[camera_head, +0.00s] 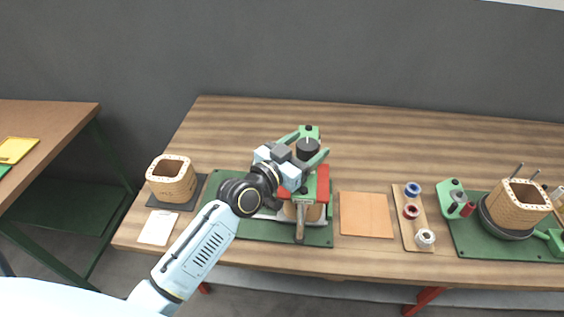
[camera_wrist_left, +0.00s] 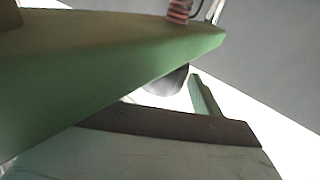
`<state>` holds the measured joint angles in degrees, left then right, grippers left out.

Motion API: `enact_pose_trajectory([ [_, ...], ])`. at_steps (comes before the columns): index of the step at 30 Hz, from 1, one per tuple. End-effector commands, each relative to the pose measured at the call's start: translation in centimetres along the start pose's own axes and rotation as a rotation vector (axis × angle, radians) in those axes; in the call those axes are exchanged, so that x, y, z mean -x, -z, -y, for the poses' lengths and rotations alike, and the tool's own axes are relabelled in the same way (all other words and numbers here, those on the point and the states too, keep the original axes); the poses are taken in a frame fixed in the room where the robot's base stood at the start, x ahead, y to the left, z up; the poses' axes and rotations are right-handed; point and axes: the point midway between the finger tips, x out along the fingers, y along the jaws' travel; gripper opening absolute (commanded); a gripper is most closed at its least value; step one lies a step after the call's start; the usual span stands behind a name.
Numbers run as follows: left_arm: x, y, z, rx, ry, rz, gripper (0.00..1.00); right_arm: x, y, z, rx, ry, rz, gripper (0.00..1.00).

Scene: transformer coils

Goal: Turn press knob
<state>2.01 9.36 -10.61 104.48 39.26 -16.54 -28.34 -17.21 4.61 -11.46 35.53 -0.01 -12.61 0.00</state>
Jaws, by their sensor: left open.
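The press (camera_head: 323,185), with green and red parts, stands on a green base plate (camera_head: 255,230) near the middle of the table. Its knob (camera_head: 307,149) is a dark round cap on top. My left gripper (camera_head: 308,146) comes in from the left, its two green fingers apart on either side of the knob. I cannot tell whether the fingers touch it. In the left wrist view a dark rounded thing (camera_wrist_left: 166,82), likely the knob, shows partly behind a large green bar. The gripper and forearm hide part of the press. My right gripper is not in view.
A wooden coil frame (camera_head: 172,184) stands on a dark mat at the left. Right of the press lie an orange sheet (camera_head: 366,215) and a board with spools (camera_head: 413,230). Another green station (camera_head: 470,238) with a coil frame is at the right. The table's back is clear.

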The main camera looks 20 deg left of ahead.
Motion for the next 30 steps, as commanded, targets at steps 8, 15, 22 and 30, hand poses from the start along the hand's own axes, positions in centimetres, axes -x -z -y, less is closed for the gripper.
enact_pose_trajectory([
  [8,6.4,-0.2,0.0,-0.003,0.000,0.003,0.68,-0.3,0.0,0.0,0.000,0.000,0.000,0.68],
  [15,9.8,-0.1,0.0,-0.001,0.000,0.002,0.68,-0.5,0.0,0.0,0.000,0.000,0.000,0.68],
  [22,10.7,0.0,0.0,0.000,0.000,0.000,0.68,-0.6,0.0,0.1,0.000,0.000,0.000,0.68],
  [30,10.7,0.0,0.0,0.000,0.000,0.000,0.68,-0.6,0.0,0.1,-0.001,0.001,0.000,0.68],
])
